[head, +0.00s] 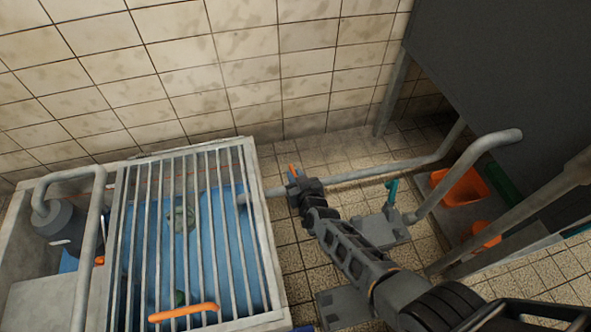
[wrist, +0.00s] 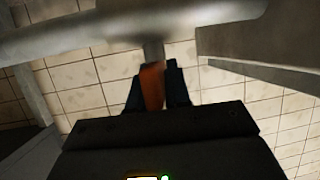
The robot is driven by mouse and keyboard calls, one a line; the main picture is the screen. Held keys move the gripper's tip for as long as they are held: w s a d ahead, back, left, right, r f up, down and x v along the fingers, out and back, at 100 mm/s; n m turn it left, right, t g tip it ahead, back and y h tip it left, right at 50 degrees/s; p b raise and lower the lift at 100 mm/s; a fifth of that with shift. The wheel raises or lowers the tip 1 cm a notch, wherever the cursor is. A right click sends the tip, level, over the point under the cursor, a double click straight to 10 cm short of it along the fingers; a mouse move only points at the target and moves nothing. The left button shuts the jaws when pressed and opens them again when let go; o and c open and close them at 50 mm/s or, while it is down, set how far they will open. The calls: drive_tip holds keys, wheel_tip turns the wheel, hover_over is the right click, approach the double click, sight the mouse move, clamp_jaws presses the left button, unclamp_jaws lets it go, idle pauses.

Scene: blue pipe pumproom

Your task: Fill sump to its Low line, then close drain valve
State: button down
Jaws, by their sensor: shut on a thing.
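The sump (head: 262,240) is a pale concrete basin at the left of the head view, with blue water (head: 231,262) under a barred grate. A thin reddish line runs along its far inner wall. I cannot read any Low mark, nor tell the water's height against one. A grey pipe leaves the sump's right side. My gripper (head: 296,181) is beside this pipe, shut on an orange valve handle (head: 293,171). In the wrist view the orange handle (wrist: 152,87) stands between the two dark fingers. I cannot tell if it is the drain valve, or its setting.
A teal valve lever (head: 392,189) stands on another pipe to the right. Orange containers (head: 459,186) sit under a dark panel (head: 498,75) at right. A grey pump (head: 62,222) stands left. Tiled floor shows between.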

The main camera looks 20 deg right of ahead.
drive_tip(key=shift+d+r+m+h+p, duration=0.1)
drive_tip(key=shift+r+m+h+p, duration=0.2)
drive_tip(key=shift+p, duration=0.4)
drive_tip(key=shift+f+m+h+p, duration=0.2)
drive_tip(key=shift+m+h+p, duration=0.1)
drive_tip(key=shift+m+h, duration=0.25)
drive_tip(key=shift+s, duration=0.1)
drive_tip(key=c, duration=1.2)
unclamp_jaws()
drive_tip(key=shift+o, duration=0.2)
